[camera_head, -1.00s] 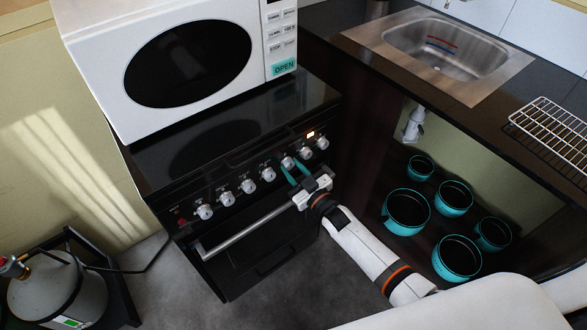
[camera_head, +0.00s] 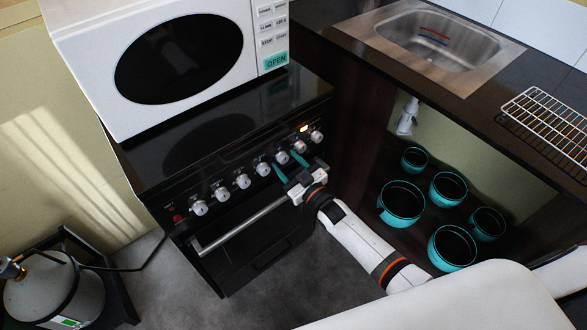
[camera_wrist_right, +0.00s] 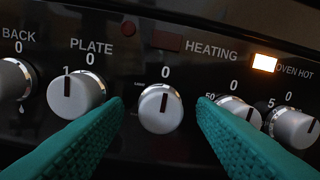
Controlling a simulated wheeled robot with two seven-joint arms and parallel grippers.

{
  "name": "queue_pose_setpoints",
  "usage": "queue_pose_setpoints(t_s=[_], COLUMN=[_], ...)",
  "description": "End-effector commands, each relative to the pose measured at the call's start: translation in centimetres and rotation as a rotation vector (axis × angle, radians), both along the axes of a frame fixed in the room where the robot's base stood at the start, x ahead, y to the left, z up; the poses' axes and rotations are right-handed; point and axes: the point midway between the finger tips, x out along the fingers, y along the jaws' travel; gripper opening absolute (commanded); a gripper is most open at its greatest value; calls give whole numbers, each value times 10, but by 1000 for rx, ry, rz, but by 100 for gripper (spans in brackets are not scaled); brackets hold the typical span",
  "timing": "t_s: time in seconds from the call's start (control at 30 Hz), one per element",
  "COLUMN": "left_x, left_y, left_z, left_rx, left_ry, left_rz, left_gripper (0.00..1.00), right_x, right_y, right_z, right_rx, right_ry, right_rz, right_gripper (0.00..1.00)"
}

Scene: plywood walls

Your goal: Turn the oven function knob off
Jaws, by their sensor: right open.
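A row of silver knobs runs along the black oven's front panel (camera_head: 231,208). The knob facing my right gripper (camera_head: 283,156) is in the middle of the wrist view (camera_wrist_right: 160,109), under a "0" mark. I take it for the oven function knob; its own label is too small to read. Its dark pointer line stands nearly upright towards the 0. My right gripper (camera_head: 288,166) is open, its teal fingertips (camera_wrist_right: 160,107) left and right of this knob with visible gaps. My left gripper is not in view.
Neighbouring knobs sit close: the plate knob (camera_wrist_right: 76,92) left, a temperature knob (camera_wrist_right: 238,110) and another knob (camera_wrist_right: 295,128) right. The lit oven-hot lamp (camera_wrist_right: 264,63) is above. The oven handle (camera_head: 243,227) runs below. A white microwave (camera_head: 85,62) stands on top.

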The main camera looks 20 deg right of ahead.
Motion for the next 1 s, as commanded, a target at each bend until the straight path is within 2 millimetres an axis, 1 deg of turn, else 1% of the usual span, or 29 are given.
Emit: queue_pose_setpoints(t_s=[0.17,0.4,0.5,0.6,0.77,1.0], left_x=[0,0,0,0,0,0], left_y=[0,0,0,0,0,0], left_z=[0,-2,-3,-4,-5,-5], left_rx=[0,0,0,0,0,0], left_ry=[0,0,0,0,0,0], left_rz=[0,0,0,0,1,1], left_gripper=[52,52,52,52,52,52], right_x=[-22,-71,-89,-101,-112,-113], right_y=[-7,-23,-29,-33,-37,-38], right_z=[-2,-6,-7,-7,-7,-7], right_rx=[-1,-3,-1,-1,0,0], right_ry=[3,5,5,3,2,2], right_rz=[0,0,-1,-1,-1,-1], right_gripper=[51,51,51,51,51,51])
